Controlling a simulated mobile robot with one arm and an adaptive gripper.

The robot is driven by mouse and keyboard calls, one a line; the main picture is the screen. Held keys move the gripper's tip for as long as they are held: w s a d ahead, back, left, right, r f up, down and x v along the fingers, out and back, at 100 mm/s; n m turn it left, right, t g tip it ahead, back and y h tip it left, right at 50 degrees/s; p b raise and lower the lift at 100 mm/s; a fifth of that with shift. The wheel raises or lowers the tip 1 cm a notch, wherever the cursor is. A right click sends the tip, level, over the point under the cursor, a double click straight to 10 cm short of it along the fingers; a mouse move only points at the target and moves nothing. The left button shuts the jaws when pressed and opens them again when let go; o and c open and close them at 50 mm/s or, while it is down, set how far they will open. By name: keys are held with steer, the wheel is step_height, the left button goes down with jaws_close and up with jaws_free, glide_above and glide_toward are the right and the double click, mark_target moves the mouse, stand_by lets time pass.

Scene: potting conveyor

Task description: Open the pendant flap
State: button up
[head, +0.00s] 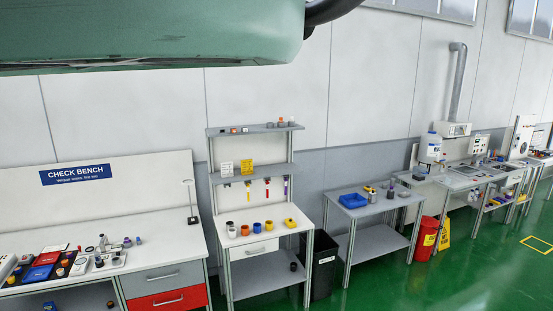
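I cannot make out a pendant or a pendant flap anywhere in the head view. My gripper is not in view, so its state and its place relative to the flap do not show. The upper left of the view is blocked by a large, close green shape, and whatever lies behind it is hidden.
A check bench (134,226) stands at the left, with a red drawer (170,300). A shelf rack (256,129) with several pots stands beside it. A black bin (323,262), a grey table (383,208) and a red bin (424,240) follow. Green floor (480,278) is clear at lower right.

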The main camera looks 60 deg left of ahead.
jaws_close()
